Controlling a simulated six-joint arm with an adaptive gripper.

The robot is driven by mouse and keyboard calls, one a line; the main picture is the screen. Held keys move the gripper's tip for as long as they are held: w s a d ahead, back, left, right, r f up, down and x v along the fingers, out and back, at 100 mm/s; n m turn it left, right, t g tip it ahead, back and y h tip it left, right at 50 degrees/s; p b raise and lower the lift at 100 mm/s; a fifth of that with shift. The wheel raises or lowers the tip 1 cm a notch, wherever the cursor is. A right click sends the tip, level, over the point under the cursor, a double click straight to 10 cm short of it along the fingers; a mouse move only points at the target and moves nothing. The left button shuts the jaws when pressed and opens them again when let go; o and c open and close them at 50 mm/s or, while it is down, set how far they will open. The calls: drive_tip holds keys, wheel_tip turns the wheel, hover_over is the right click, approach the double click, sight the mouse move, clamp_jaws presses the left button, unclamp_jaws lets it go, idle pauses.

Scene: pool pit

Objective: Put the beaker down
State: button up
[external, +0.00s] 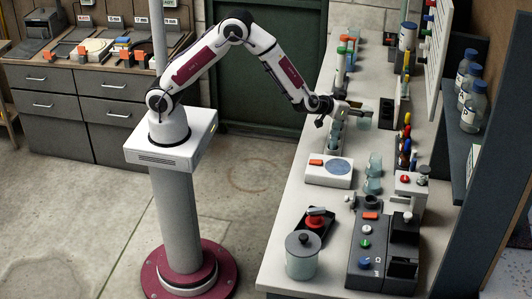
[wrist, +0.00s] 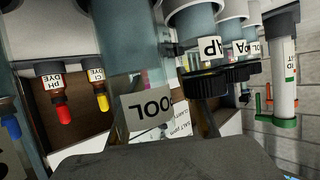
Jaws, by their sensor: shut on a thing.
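In the external view my gripper (external: 346,108) is over the white bench, shut on a small clear beaker (external: 363,120). In the wrist view, which is turned upside down, the beaker (wrist: 125,40) fills the middle left. It holds blue-grey liquid and carries a label reading "POOL". The dark body of my gripper covers the bottom of that view. The beaker looks upright in the external view. I cannot tell whether its base touches the bench.
Labelled jars (wrist: 200,50) and dye bottles (wrist: 98,90) show in the wrist view. A lidded pot (external: 302,255) stands at the front.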

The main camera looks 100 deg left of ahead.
drive_tip(key=shift+f, duration=0.1)
drive_tip(key=o, duration=1.1)
drive_tip(key=shift+s+d+r, duration=0.1)
drive_tip(key=shift+r, duration=0.1)
drive_tip(key=shift+s+d+r, duration=0.25)
drive_tip(key=shift+s+d, duration=0.15)
drive_tip(key=shift+s, duration=0.05)
drive_tip(key=v, duration=1)
drive_tip(key=shift+s+r, duration=0.2)
drive_tip(key=shift+d, duration=0.1)
